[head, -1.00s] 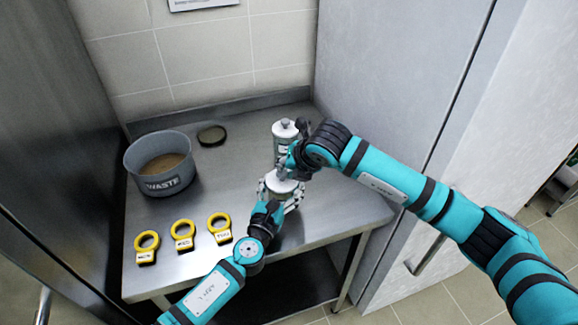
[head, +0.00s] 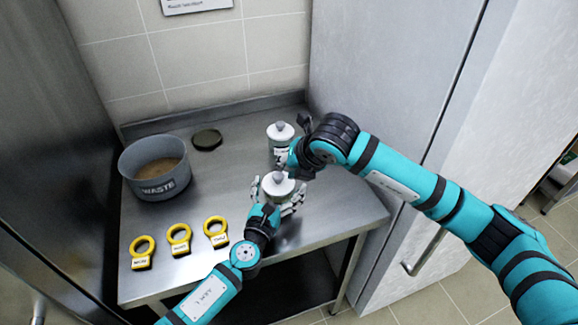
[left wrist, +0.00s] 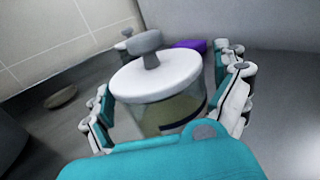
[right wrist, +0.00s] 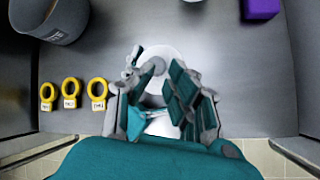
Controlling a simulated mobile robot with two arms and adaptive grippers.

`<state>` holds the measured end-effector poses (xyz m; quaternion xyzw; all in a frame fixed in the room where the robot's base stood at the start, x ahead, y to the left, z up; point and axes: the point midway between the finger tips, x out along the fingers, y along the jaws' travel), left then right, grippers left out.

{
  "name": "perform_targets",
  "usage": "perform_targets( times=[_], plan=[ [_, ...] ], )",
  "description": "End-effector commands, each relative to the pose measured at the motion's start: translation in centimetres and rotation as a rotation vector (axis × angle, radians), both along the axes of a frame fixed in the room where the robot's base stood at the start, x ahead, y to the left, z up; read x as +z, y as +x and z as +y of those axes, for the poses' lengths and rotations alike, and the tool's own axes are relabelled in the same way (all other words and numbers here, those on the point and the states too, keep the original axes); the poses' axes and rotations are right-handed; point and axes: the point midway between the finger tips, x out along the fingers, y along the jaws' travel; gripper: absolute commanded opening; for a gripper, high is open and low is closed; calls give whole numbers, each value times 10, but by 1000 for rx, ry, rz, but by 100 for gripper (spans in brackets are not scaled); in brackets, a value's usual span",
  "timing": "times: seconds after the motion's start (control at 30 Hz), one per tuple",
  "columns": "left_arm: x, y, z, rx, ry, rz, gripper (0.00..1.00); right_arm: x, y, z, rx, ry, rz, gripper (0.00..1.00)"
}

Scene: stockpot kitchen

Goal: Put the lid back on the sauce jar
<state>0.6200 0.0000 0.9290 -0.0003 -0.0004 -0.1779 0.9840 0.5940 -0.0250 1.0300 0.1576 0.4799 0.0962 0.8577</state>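The sauce jar (left wrist: 172,113) is a clear jar with yellowish content, standing near the table's front. Its white lid (head: 277,189) with a grey knob sits on top and looks seated; the left wrist view shows the lid (left wrist: 155,78) covering the mouth. My left gripper (head: 278,198) has its fingers on both sides of the jar, with gaps visible in the left wrist view (left wrist: 170,100), so it looks open. My right gripper (right wrist: 158,95) is open and empty, above and to the right of the lid; its fingertips are partly hidden by its arm in the head view.
A second white-lidded container (head: 280,143) stands just behind. Several yellow rings (head: 179,236) lie at front left. A purple block (right wrist: 262,8) is at the back. A tall cabinet borders the right.

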Motion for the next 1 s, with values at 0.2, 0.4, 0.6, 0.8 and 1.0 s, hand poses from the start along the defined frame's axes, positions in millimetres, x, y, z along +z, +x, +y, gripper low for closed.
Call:
perform_targets(
  times=[0.2,0.4,0.6,0.8,1.0],
  plan=[
    [-1,0,0,0,0,1,100,0,0,0,0,0,0,15],
    [-2,-14,6,0,2,2,100,0,0,0,0,0,0,15],
    [-2,-53,20,-1,2,2,100,0,0,0,0,0,0,15],
    [-1,-90,34,-1,1,3,100,0,0,0,0,0,0,15],
    [-1,-109,41,0,1,1,100,0,0,0,0,0,0,15]
  ],
)
